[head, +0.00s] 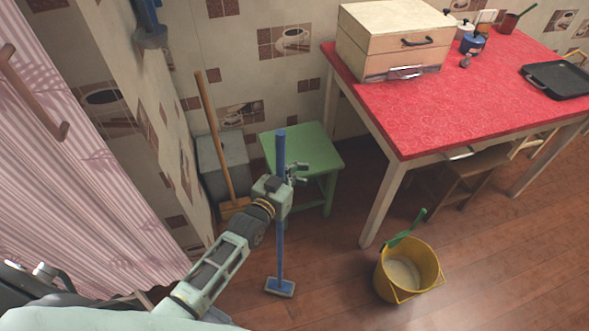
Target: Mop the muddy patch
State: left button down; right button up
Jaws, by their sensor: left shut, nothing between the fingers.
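A blue mop (281,260) stands upright on the wooden floor, its flat blue-grey head down. My left gripper (297,174) is at the upper part of its handle, shut with nothing held. The wrist covers part of the handle; I cannot tell whether they touch. I cannot make out a muddy patch on the visible floor. My right gripper is not in view.
A green stool (302,147) stands behind the mop. A wooden-handled broom (215,135) leans by a grey box (222,157). A yellow bucket (408,279) with a green-handled tool stands right, near the red-topped table (440,105). Floor between mop and bucket is clear.

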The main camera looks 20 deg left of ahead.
pick_arm(q)
jog(key=shift+b+x, duration=0.35)
jog(key=shift+x, duration=0.55)
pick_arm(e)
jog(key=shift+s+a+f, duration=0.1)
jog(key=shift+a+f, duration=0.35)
pick_arm(q)
jog(key=shift+w+a+f, duration=0.1)
jog(key=shift+a, duration=0.05)
jog(key=shift+b+x, duration=0.3)
jog(key=shift+x, duration=0.5)
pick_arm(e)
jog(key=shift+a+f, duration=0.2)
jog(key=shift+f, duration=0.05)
pick_arm(q)
jog(key=shift+a+r, duration=0.15)
jog(key=shift+r, duration=0.05)
jog(key=shift+b+x, duration=0.35)
jog(key=shift+x, duration=0.55)
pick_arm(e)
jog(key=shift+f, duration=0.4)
pick_arm(q)
jog(key=shift+a+r, duration=0.1)
jog(key=shift+r, duration=0.15)
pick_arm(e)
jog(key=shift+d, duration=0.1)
